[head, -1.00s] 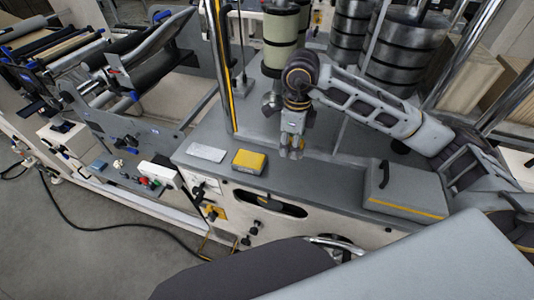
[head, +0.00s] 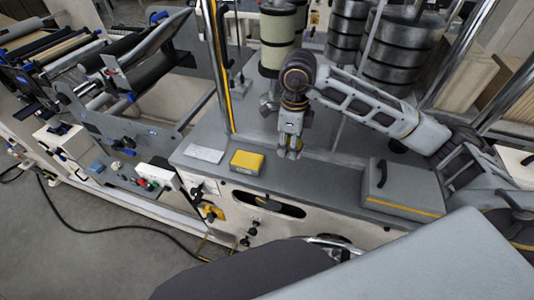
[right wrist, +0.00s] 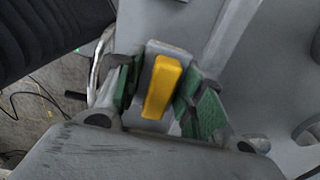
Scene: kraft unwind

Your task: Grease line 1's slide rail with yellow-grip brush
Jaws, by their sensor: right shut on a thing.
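My right gripper (head: 289,150) hangs fingers down over the grey machine top, right of a yellow box. In the right wrist view its green-padded fingers (right wrist: 162,95) are closed about a pale block with a yellow grip (right wrist: 162,87), which I take to be the yellow-grip brush. The brush's bristles are hidden. In the head view the brush is too small to make out in the fingers. I cannot tell which part is line 1's slide rail. My left gripper is not in view.
A yellow box (head: 247,162) and a white card (head: 204,154) lie on the machine top (head: 325,173). A grey case with a handle (head: 405,187) stands at the right. A yellow-striped post (head: 220,70) and dark metal rolls (head: 405,45) stand behind. A roller unit (head: 130,75) is at left.

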